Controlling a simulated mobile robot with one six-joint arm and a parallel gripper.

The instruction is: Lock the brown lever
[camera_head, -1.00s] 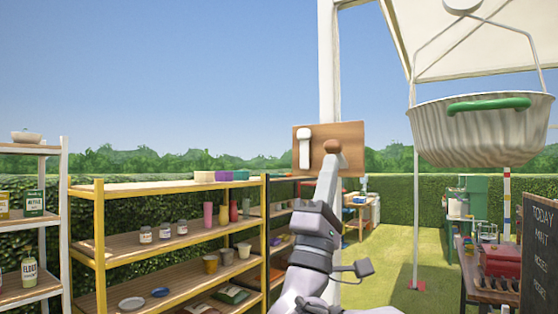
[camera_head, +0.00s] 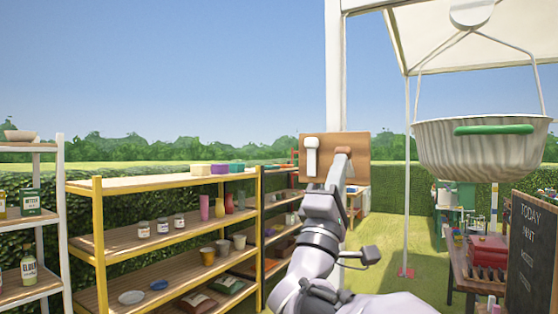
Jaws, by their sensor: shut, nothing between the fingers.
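A wooden board (camera_head: 360,172) is fixed to a white post. It carries a white lever (camera_head: 311,158) on its left, with a round head at the top and the stem hanging straight down. The brown lever (camera_head: 343,151) is on the right of the board. Only its brown upper part shows clearly; my gripper covers the rest, so its angle is hard to tell. My gripper (camera_head: 338,172) is shut and empty, reaching up right in front of the brown lever. I cannot tell whether it touches it.
A yellow-framed shelf (camera_head: 170,181) with jars and cups stands at left. A ribbed hanging basin (camera_head: 478,155) with a green handle hangs at right. A table with a red box (camera_head: 490,250) and a blackboard (camera_head: 530,255) stand at lower right.

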